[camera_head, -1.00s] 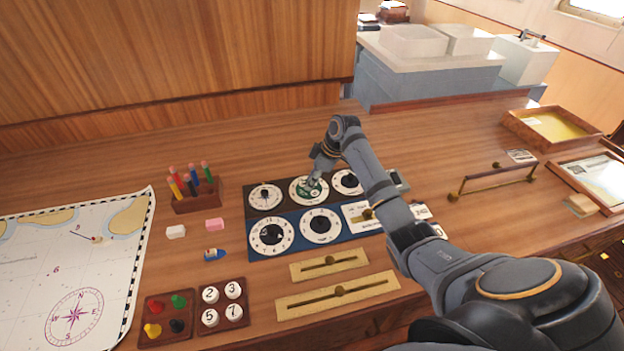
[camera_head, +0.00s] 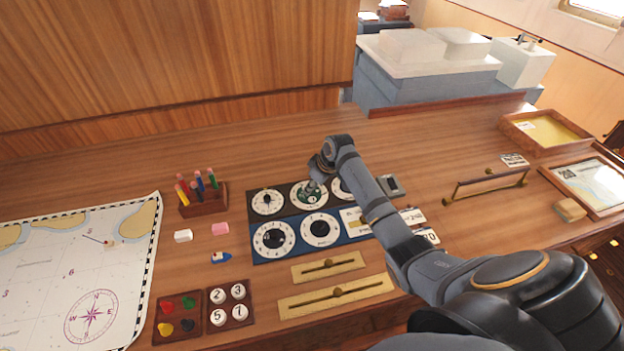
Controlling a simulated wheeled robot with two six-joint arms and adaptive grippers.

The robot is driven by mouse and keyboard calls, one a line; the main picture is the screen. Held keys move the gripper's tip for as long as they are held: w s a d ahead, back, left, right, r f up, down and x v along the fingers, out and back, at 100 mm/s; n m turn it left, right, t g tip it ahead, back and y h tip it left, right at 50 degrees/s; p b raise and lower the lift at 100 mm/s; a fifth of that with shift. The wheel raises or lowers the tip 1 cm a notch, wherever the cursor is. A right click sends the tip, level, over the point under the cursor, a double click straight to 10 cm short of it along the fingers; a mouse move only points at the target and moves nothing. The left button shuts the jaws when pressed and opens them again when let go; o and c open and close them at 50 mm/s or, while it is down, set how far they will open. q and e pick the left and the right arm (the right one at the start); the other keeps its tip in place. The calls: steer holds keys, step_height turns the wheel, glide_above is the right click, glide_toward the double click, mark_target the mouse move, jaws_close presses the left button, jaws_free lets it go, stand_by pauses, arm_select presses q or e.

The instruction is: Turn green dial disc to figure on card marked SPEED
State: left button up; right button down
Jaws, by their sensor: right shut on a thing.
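The green dial disc (camera_head: 308,195) is the middle dial of the top row on the dark dial panel (camera_head: 262,214). My right gripper (camera_head: 311,187) reaches down onto it and is shut on it, covering part of the disc. The figure it points to is too small to read. White cards lie right of the dials, partly behind my right arm: one near the blue panel (camera_head: 352,222), one (camera_head: 412,216) past the arm. I cannot read which is marked SPEED. My left gripper is not in view.
Other dials (camera_head: 272,239) surround the green one. A chart (camera_head: 75,270) covers the left side. A rail handle (camera_head: 488,185) and yellow tray (camera_head: 545,131) are on the right.

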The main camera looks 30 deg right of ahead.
steer(key=shift+a+r+m+h+p, duration=0.1)
steer(key=shift+r+m+h+p, duration=0.1)
steer(key=shift+m+p, duration=0.45)
steer(key=shift+a+r+m+h+p, duration=0.1)
steer(key=shift+m+h+p, duration=0.1)
steer(key=shift+m+p, duration=0.4)
steer(key=shift+f+m+t+p, duration=0.2)
steer(key=shift+m+t+p, duration=0.1)
steer(key=shift+m+p, duration=0.15)
steer(key=c, duration=1.2)
jaws_free()
steer(key=shift+o, duration=0.2)
steer(key=shift+h, duration=0.3)
steer(key=v, duration=1.2)
steer(key=shift+d, duration=0.1)
